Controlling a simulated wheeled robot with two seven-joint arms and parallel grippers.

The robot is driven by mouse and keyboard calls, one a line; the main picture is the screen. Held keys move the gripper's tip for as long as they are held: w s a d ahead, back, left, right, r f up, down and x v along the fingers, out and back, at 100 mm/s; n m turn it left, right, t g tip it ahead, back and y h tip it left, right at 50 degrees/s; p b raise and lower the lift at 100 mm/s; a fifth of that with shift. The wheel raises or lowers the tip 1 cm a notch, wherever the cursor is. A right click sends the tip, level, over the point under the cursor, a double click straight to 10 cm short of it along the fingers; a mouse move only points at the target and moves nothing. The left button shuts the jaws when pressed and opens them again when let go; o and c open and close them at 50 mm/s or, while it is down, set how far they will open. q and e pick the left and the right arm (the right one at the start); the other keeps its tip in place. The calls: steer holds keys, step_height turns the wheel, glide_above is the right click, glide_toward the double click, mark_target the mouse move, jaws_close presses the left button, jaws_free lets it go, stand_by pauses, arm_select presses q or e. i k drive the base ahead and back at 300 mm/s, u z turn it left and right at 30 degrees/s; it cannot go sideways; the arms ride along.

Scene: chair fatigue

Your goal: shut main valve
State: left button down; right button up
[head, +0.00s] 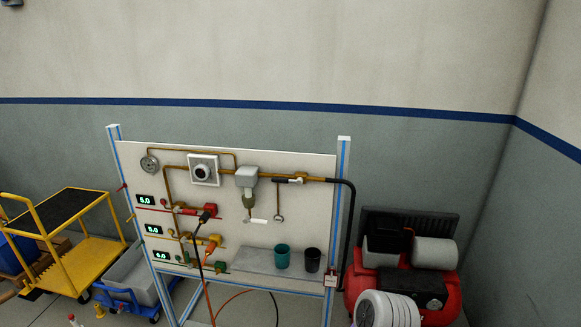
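A white panel (300,221) on a blue-and-silver frame stands against the wall and carries brass piping. No label marks a main valve that I can read. A small valve-like fitting (297,178) with white and dark parts sits on the upper right pipe, near where the black hose (349,220) joins. I cannot tell its handle position. Red (182,207), yellow (214,241) and green (220,265) fittings sit in three rows at the panel's left.
A yellow cart (88,262) and a grey bin (130,277) on a blue dolly stand left of the panel. A red compressor (440,290) stands close on the right. A teal cup (282,256) and a black cup (312,260) are on the panel's shelf (243,258).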

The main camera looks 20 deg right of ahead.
mark_target(285, 180)
steer(key=z, duration=0.65)
steer(key=i, duration=0.75)
steer(key=z, duration=0.25)
